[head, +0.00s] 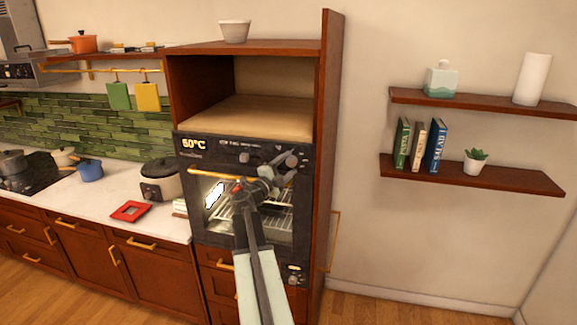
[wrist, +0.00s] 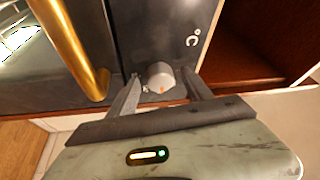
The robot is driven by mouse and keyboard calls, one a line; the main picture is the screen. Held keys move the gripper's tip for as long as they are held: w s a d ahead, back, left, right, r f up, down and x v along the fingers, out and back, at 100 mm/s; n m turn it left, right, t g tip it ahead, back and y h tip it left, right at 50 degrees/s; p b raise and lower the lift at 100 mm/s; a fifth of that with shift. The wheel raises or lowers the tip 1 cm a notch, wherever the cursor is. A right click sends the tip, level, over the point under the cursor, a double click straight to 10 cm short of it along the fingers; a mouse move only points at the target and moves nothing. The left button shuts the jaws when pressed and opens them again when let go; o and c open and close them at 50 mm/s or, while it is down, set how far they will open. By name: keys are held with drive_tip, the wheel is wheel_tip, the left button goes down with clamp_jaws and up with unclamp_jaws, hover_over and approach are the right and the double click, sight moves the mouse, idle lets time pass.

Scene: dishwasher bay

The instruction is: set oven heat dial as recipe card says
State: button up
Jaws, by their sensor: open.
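The oven (head: 200,228) is built into the tall wooden cabinet, and its display (head: 194,143) reads 50°C. In the wrist view a round grey dial (wrist: 160,76) with a small orange mark sits on the dark panel, below a white °C marking (wrist: 193,38). My gripper (head: 284,166) is in front of the right part of the oven panel. Its fingers are open, one on each side of the dial in the wrist view (wrist: 159,82). I cannot tell whether they touch it. I see no readable recipe card.
A brass oven handle (wrist: 75,45) runs close to the left of my fingers. The cabinet side (head: 329,150) stands just right of the oven. A slow cooker (head: 157,185) and a red flat item (head: 130,211) are on the counter (head: 105,200) to the left.

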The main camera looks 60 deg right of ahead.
drive_tip(key=a+f+b, duration=0.1)
drive_tip(key=a, duration=0.6)
drive_tip(key=shift+w+a+f, duration=0.15)
drive_tip(key=shift+w+a, duration=0.1)
drive_tip(key=shift+a, duration=0.1)
drive_tip(key=shift+w, duration=0.1)
